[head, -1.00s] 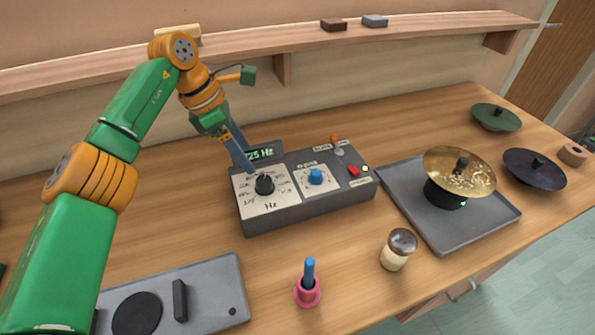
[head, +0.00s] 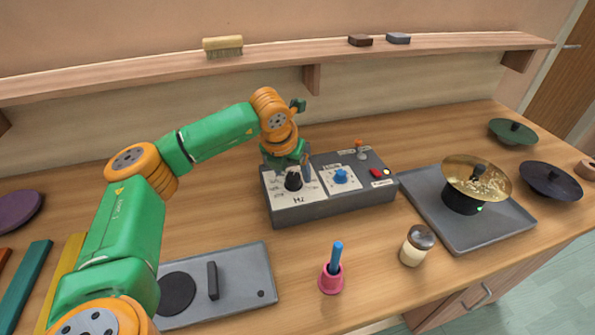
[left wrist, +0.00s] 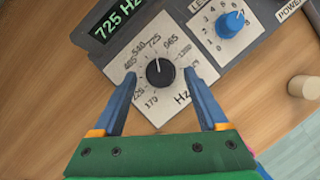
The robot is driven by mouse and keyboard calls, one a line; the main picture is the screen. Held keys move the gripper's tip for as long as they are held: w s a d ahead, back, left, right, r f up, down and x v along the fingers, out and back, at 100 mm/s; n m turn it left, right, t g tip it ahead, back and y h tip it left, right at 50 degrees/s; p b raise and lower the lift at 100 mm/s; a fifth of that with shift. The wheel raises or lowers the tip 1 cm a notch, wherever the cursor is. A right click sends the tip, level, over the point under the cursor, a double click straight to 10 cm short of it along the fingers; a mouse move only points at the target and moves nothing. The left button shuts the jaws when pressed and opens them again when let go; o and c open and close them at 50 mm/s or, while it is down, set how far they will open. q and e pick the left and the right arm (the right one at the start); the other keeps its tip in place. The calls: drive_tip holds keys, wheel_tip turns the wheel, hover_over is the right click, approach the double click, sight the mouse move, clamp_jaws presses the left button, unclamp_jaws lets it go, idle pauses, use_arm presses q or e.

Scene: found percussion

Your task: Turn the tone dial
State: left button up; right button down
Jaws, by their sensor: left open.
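The tone dial is a black knob (head: 293,181) on a white "Hz" plate, at the left of a grey control box (head: 330,202). In the left wrist view the dial (left wrist: 160,72) has its white pointer turned toward the 725 mark, and the green display (left wrist: 118,20) reads 725 Hz. My left gripper (left wrist: 160,78) is open, with one blue finger on each side of the dial and a visible gap to it. In the head view the left gripper (head: 290,170) is right over the dial and hides the display. My right gripper is not in view.
A blue level knob (head: 341,176), a red button (head: 376,171) and a small lever (head: 361,150) are on the same box. A tray (head: 470,237) with a brass cymbal (head: 477,180) stands to its right. A pink holder (head: 331,281) and a jar (head: 417,245) stand in front.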

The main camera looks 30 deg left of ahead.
use_arm(q)
drive_tip(key=shift+w+a+f, duration=0.1)
drive_tip(key=shift+w+f, duration=0.15)
drive_tip(key=shift+f, duration=0.45)
drive_tip(key=shift+s, duration=0.15)
clamp_jaws()
drive_tip(key=m+h, duration=0.1)
drive_tip(key=m, duration=0.1)
drive_tip(key=shift+m+b, duration=0.3)
drive_tip(key=shift+a+r+m+h, duration=0.1)
drive_tip(key=shift+m+h, duration=0.5)
drive_tip(key=shift+m, duration=0.9)
